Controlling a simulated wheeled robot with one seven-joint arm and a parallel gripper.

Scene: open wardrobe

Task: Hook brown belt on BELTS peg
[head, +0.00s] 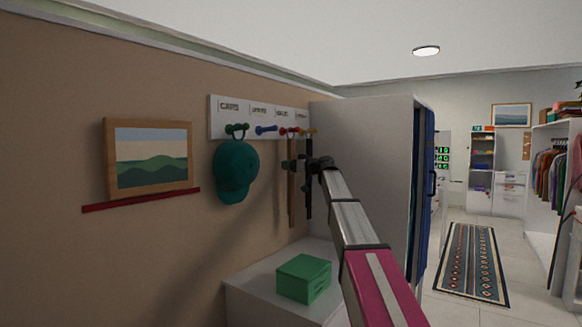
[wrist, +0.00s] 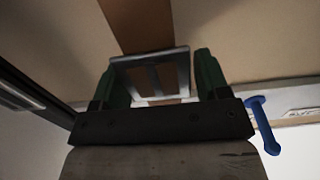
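The brown belt (head: 292,195) hangs straight down against the wall below the red peg (head: 289,131) in the head view. Its metal buckle (wrist: 150,72) shows in the wrist view, with the brown strap (wrist: 143,22) running away from it. My gripper (head: 296,164) is beside the upper part of the belt. In the wrist view my gripper's green fingers (wrist: 156,75) are apart, with the buckle in the space between them and a gap at the right finger. Whether the buckle sits over the red peg is hidden. The peg labels beyond CAPS are too small to read surely.
A teal cap (head: 236,172) hangs on the green peg (head: 237,130). The blue peg (head: 266,130) is bare. A dark long item (head: 309,190) hangs under the yellow peg (head: 309,132), close to the belt. A green box (head: 303,278) sits on the white cabinet below; a white wardrobe panel (head: 365,180) stands right.

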